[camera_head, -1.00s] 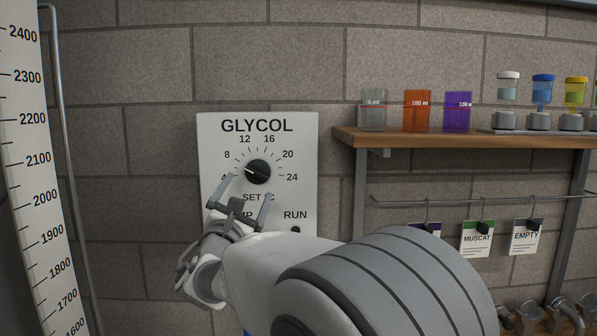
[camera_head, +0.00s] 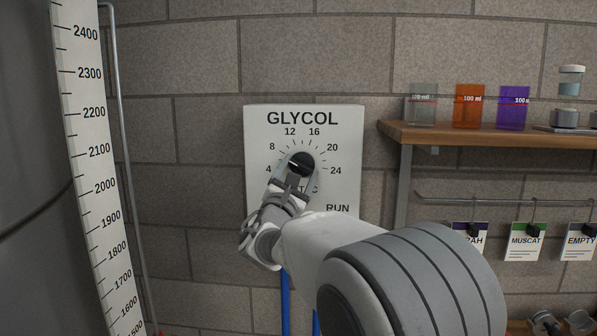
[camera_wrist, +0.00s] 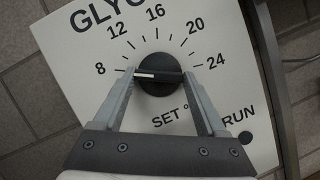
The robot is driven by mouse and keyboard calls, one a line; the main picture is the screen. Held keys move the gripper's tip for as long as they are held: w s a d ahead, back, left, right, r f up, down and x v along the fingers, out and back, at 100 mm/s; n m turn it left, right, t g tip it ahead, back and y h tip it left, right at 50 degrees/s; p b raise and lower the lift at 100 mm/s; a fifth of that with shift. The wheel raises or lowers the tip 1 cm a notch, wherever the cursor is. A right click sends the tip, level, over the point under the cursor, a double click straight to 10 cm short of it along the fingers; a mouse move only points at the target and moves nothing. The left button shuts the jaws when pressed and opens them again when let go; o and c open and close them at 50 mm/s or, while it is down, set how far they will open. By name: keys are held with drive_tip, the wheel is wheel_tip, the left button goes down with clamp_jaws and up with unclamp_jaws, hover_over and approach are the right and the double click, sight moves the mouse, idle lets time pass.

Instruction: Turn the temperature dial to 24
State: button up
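The temperature dial (camera_head: 302,164) is a round black knob with a white pointer line, on the white GLYCOL panel (camera_head: 256,135). Numbers 4 to 24 ring it. In the wrist view the dial (camera_wrist: 160,80) has its pointer towards the left, close to the 8 mark. The 24 (camera_wrist: 216,60) is at the right. My gripper (camera_head: 301,165) is at the dial, partly covering it in the head view. In the wrist view my gripper (camera_wrist: 160,74) is open, one finger on each side of the knob. I cannot tell whether the fingers touch it.
A RUN label and small black round part (camera_wrist: 245,138) are on the panel's lower right. A wooden shelf (camera_head: 480,133) with beakers stands to the right, tags hanging from a rail (camera_head: 440,198) below. A tall scale (camera_head: 95,150) is at the left.

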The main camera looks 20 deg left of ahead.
drive_tip(key=shift+a+r, duration=0.1)
drive_tip(key=c, duration=0.5)
